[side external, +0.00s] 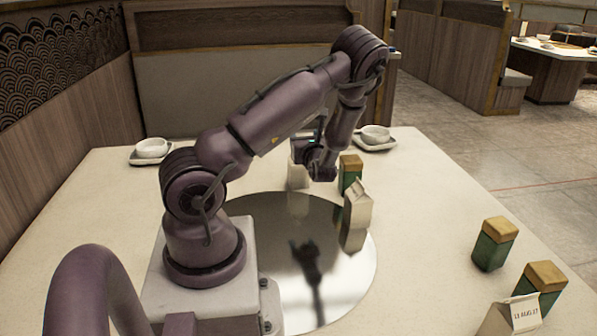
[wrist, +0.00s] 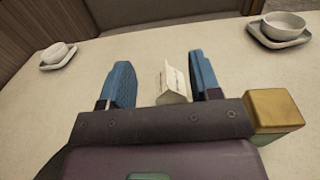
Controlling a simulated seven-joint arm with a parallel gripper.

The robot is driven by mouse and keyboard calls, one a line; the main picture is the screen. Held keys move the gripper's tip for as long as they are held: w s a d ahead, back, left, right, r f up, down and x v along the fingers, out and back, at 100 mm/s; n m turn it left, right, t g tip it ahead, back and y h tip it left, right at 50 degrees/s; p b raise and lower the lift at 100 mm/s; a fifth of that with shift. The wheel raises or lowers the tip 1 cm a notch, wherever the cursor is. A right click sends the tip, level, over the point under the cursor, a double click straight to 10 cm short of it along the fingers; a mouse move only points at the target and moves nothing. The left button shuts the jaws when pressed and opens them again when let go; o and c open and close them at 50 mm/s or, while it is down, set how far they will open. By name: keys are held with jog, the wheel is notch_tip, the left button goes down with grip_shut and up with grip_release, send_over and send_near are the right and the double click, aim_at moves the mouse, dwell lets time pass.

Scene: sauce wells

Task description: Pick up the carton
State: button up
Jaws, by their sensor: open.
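A pale carton (wrist: 174,86) with a ridged top shows between the two blue fingers of my gripper (wrist: 159,62) in the wrist view. My gripper is open, with a gap on each side of the carton; its lower part is hidden behind the gripper body. In the side view this carton (side external: 298,174) stands at the far edge of the turntable, partly behind my gripper (side external: 310,150). A second carton (side external: 357,212) stands on the turntable's right side. A third carton (side external: 508,319) with a printed date is at the front right, cut off by the frame.
A green box with a yellow lid (side external: 350,174) stands just right of my gripper; its lid (wrist: 272,108) shows in the wrist view. Two similar boxes (side external: 494,244) (side external: 541,287) stand at the right. Bowls on saucers (side external: 151,148) (side external: 374,136) sit at the far edge. The turntable (side external: 340,280) is mostly clear.

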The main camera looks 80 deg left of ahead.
notch_tip(320, 180, down, 7)
jog(key=shift+s+a+f, duration=0.1)
jog(key=shift+s+a, duration=0.05)
jog(key=shift+a, duration=1.75)
jog(key=shift+s+a, duration=0.15)
jog(key=shift+a, duration=1.7)
grip_shut()
